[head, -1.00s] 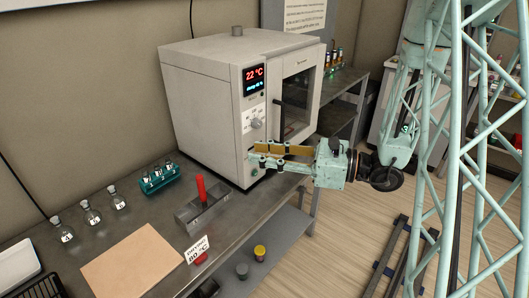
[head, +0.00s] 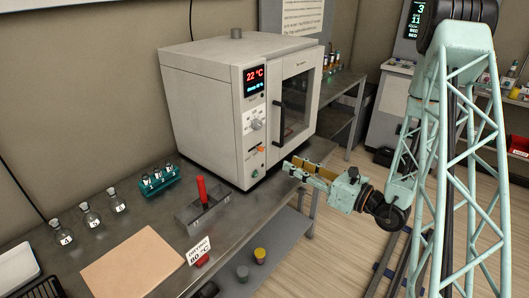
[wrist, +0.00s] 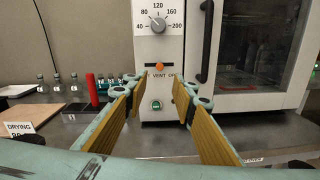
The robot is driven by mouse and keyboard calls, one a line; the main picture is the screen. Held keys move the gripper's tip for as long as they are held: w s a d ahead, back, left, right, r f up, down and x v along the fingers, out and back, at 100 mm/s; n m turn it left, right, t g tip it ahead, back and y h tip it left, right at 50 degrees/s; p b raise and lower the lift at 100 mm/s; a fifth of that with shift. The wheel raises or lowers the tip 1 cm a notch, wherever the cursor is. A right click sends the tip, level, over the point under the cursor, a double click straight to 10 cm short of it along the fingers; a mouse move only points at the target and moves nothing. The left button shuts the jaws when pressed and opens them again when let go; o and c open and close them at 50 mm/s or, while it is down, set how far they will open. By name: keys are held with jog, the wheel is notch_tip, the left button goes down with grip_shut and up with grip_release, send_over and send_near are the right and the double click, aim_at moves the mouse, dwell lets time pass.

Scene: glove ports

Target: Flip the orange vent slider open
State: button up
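The orange vent slider (wrist: 159,67) sits on the oven's front control panel, above the label "VENT" and a partly hidden word. It also shows small in the head view (head: 258,149). My gripper (wrist: 158,88) is open, its two yellow-padded fingers apart with nothing between them. In the wrist view the slider shows in the gap between the fingertips, a little above them. In the head view my gripper (head: 288,168) is in front of the oven, right of the slider and apart from the panel. The slider's exact setting is hard to tell.
The oven (head: 210,110) stands on a steel bench with its door shut. A dark door handle (wrist: 206,40) stands out right of the panel. A temperature dial (wrist: 157,25) is above the slider, a green switch (wrist: 156,105) below. A red-handled holder (head: 202,205) is left.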

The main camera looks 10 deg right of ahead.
aim_at(259, 148)
jog(key=shift+w, duration=0.1)
dwell(0.3)
jog(key=b+x, duration=0.1)
jog(key=x, duration=1.2)
jog(key=shift+w+a+b, duration=0.25)
jog(key=shift+b, duration=0.15)
dwell(0.3)
grip_shut()
